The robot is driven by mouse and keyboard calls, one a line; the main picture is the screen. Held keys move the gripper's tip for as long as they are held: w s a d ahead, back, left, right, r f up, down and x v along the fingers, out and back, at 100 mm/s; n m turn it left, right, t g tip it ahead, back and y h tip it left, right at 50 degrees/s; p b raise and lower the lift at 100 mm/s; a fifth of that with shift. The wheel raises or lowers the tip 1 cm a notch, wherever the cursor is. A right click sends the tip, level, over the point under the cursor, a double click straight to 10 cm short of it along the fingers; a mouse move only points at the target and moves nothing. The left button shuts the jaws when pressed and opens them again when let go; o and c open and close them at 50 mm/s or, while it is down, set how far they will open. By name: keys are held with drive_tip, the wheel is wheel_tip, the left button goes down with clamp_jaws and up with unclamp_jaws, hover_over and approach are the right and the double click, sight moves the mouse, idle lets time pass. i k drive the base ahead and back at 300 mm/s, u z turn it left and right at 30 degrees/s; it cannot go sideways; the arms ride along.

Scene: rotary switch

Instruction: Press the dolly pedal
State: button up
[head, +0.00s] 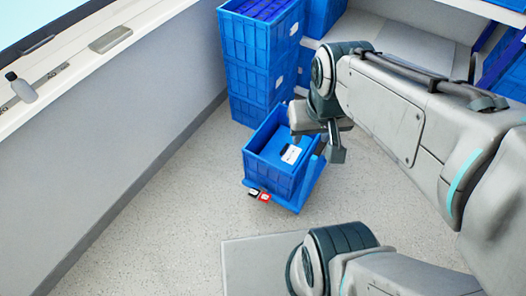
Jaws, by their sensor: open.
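A blue dolly (283,203) stands on the floor near the middle of the head view, with an open blue crate (263,172) on it. At its near left corner are a small red pedal (264,198) and a dark pedal (253,192) beside it, both low and close to the floor. My gripper (319,144) is open and appears over the right back part of the crate, above and to the right of the pedals. It looks apart from both pedals and seems to hold nothing. The gripper and arm hide part of the crate's right side.
Stacked blue crates (262,75) stand behind the dolly. A grey wall (120,130) with a ledge runs along the left. A shelf with more blue crates is at the upper right. The speckled floor (190,215) left and in front of the dolly is clear.

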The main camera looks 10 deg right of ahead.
sight(262, 196)
drive_tip(key=u, duration=1.4)
drive_tip(key=i, duration=0.45)
drive_tip(key=z, duration=1.5)
